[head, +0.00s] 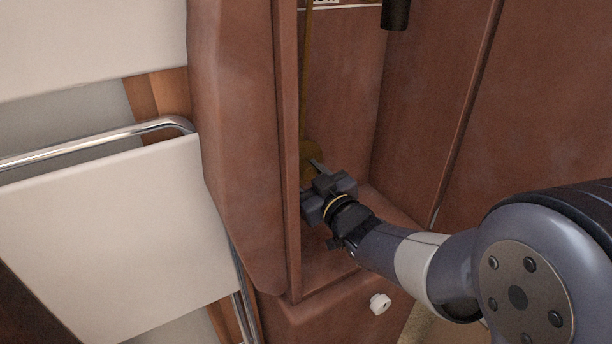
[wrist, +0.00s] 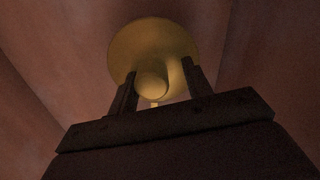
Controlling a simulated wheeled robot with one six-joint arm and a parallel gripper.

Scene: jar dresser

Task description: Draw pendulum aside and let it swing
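The pendulum has a thin brass rod (head: 306,75) hanging inside the tall wooden case. Its round brass bob (head: 308,152) is low in the case, partly hidden by the case's front edge and my gripper. In the wrist view the bob (wrist: 150,38) is a yellow disc with a rounded knob (wrist: 152,86) in front. My gripper (head: 317,166) reaches into the case at the bob. In the wrist view its two fingers (wrist: 158,78) stand apart, one on each side of the knob, with a gap visible at the right. Whether the left finger touches is unclear.
The wooden case's front edge (head: 287,150) stands close left of my gripper. A dark cylinder (head: 396,14) hangs at the upper right inside. Below is a drawer with a white knob (head: 380,304). A white panel (head: 110,235) with a chrome rail is at left.

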